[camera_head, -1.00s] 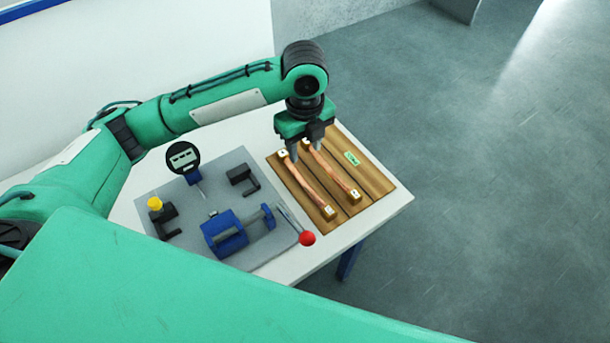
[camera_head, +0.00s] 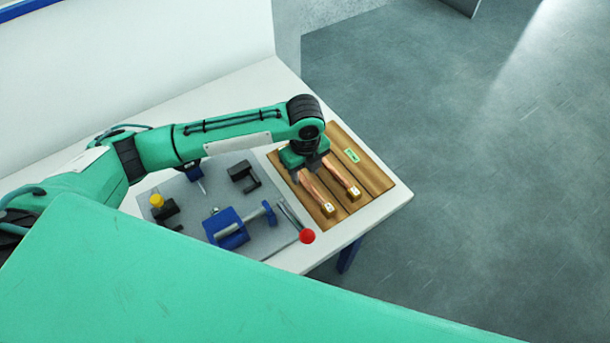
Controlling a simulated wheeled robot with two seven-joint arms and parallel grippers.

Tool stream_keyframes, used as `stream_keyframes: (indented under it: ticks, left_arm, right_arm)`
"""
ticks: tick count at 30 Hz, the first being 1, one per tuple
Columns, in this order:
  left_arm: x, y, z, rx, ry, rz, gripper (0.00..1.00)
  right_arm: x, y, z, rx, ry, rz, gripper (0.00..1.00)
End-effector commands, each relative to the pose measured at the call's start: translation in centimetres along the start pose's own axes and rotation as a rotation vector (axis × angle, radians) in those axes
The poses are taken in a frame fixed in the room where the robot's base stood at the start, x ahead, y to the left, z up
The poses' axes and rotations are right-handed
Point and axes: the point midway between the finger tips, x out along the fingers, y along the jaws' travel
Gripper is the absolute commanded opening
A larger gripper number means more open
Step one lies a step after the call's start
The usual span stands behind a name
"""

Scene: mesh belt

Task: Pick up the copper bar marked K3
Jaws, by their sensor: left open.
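Two copper bars with brass-coloured end blocks lie side by side on a wooden board (camera_head: 374,182). The left bar (camera_head: 315,191) and the right bar (camera_head: 342,176) show only their near parts; their far ends are hidden under my left gripper and arm. The marks on the end blocks are too small to read, so I cannot tell which bar is K3. My left gripper (camera_head: 309,172) is open, low over the far part of the bars. I cannot tell if its fingers touch a bar. My right gripper is out of view.
Left of the board lies a grey plate (camera_head: 262,243) with a blue clamp (camera_head: 228,228), dark brackets (camera_head: 243,176), a yellow-topped part (camera_head: 157,201) and a red ball-ended lever (camera_head: 307,236). A green label (camera_head: 351,155) is on the board. The table's right edge is close by.

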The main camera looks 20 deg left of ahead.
Motion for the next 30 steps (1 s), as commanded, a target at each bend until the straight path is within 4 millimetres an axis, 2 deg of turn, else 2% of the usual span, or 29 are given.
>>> stream_keyframes:
  ticks: [1, 6, 13, 14, 20, 30]
  left_arm:
    - [0.5, 0.1, 0.0, -0.001, 0.001, 0.005, 0.43]
    - [2.3, 0.0, 0.1, 0.0, 0.0, 0.001, 0.43]
    - [2.5, 0.0, 0.1, 0.001, 0.0, -0.001, 0.43]
    - [2.5, 0.0, 0.1, 0.001, 0.0, -0.001, 0.39]
    - [2.5, 0.0, 0.1, 0.001, 0.0, -0.001, 0.0]
    - [2.3, -0.1, 0.1, 0.001, 0.0, -0.002, 0.0]
  right_arm:
    - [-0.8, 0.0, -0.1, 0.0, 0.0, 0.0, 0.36]
    - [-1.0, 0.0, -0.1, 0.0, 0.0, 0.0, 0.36]
    - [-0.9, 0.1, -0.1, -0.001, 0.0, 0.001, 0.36]
    - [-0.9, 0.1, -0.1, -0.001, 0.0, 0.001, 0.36]
    - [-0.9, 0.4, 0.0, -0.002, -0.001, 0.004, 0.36]
    - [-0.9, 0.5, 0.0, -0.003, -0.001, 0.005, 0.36]
